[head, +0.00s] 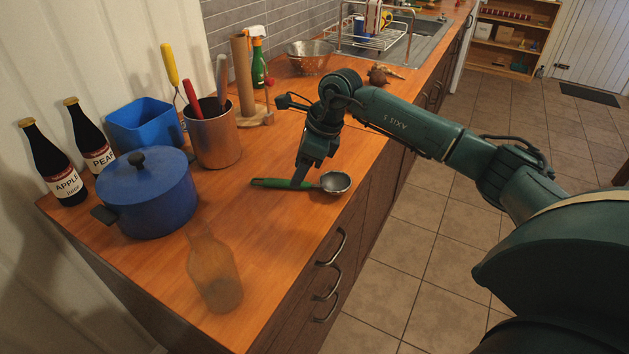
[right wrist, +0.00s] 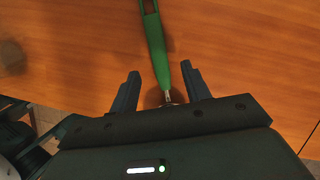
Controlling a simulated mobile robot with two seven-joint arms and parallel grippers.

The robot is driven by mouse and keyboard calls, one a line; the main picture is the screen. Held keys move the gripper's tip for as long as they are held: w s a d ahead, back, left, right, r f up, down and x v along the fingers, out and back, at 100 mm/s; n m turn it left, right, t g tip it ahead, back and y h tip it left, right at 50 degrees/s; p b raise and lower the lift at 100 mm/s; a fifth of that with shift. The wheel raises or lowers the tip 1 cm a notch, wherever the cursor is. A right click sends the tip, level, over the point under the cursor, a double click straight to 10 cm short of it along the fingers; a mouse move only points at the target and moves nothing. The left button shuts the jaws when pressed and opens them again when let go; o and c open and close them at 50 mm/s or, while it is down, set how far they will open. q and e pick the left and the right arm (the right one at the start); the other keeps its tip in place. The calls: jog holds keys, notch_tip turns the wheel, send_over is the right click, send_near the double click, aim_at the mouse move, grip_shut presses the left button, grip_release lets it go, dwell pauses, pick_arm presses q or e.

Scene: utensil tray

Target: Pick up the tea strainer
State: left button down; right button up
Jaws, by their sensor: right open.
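The tea strainer (head: 335,183) lies on the wooden counter near its front edge, with a round metal bowl at the right and a green handle pointing left. In the right wrist view its green handle (right wrist: 158,50) runs up and away from between the fingers, and most of the bowl is hidden by the gripper body. My right gripper (head: 300,182) is over the handle near the bowl. In the right wrist view the right gripper (right wrist: 163,88) is open, with one finger on each side of the handle's metal end and gaps between. My left gripper is not in view.
A blue pot (head: 146,196) and a metal utensil can (head: 214,140) stand to the left. A translucent brown bottle (head: 214,275) stands nearer the front. A paper towel holder (head: 243,80) and a colander (head: 310,57) are behind. The counter around the strainer is clear.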

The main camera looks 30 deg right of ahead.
jog(key=shift+x, duration=1.4)
jog(key=shift+c, duration=0.5)
grip_shut()
jog(key=shift+r, duration=0.1)
